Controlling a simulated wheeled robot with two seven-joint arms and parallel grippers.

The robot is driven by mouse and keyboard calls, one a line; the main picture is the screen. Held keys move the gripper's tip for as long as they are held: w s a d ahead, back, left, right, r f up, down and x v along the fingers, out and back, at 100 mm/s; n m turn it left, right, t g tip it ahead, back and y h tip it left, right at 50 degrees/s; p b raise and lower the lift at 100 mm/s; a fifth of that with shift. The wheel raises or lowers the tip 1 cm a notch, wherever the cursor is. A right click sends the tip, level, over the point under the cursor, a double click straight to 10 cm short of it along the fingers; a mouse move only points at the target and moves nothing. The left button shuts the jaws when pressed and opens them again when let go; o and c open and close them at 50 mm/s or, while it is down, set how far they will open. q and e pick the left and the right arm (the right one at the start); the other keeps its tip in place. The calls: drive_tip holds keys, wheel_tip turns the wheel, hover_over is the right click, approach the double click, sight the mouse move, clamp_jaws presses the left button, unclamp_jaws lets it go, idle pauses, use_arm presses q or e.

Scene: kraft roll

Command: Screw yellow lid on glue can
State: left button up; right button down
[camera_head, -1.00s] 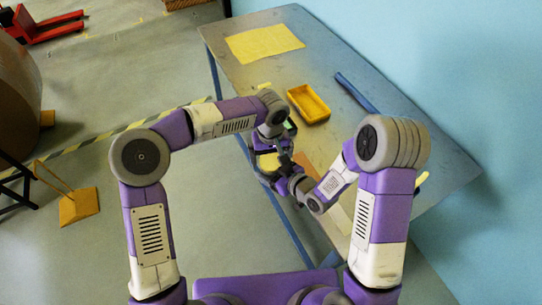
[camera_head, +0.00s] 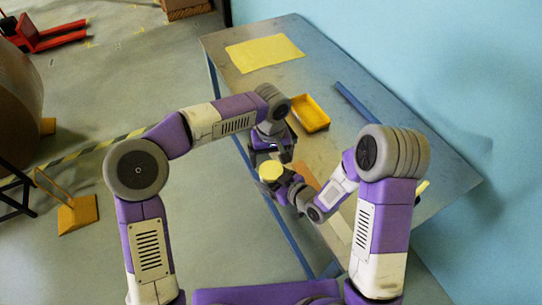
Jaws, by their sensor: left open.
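The yellow lid (camera_head: 271,171) shows as a round disc, seen from above, near the table's front edge. It appears to sit on top of the glue can, whose body is almost wholly hidden beneath it and behind my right gripper. My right gripper (camera_head: 273,185) comes in from the right just below the lid and appears shut around the can. My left gripper (camera_head: 269,156) is open, just behind and above the lid, apart from it. Whether the lid is threaded on cannot be told.
The table (camera_head: 225,45) holds a yellow tray (camera_head: 310,113), a yellow sheet (camera_head: 264,53), a dark blue bar (camera_head: 356,101) and an orange-brown flat piece (camera_head: 304,175). A blue wall rises on the right. The table's middle-back is clear.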

sight(271, 169)
use_arm(q)
drive_tip(key=r+n, duration=0.1)
drive_tip(key=n, duration=0.2)
drive_tip(key=shift+r+n, duration=0.3)
drive_tip(key=shift+r, duration=0.1)
drive_tip(key=r+n, duration=0.1)
drive_tip(key=n, duration=0.3)
drive_tip(key=shift+r, duration=0.35)
drive_tip(key=shift+f, duration=4.05)
drive_tip(key=c, duration=1.1)
drive_tip(key=m, duration=0.6)
drive_tip(key=shift+m, duration=0.3)
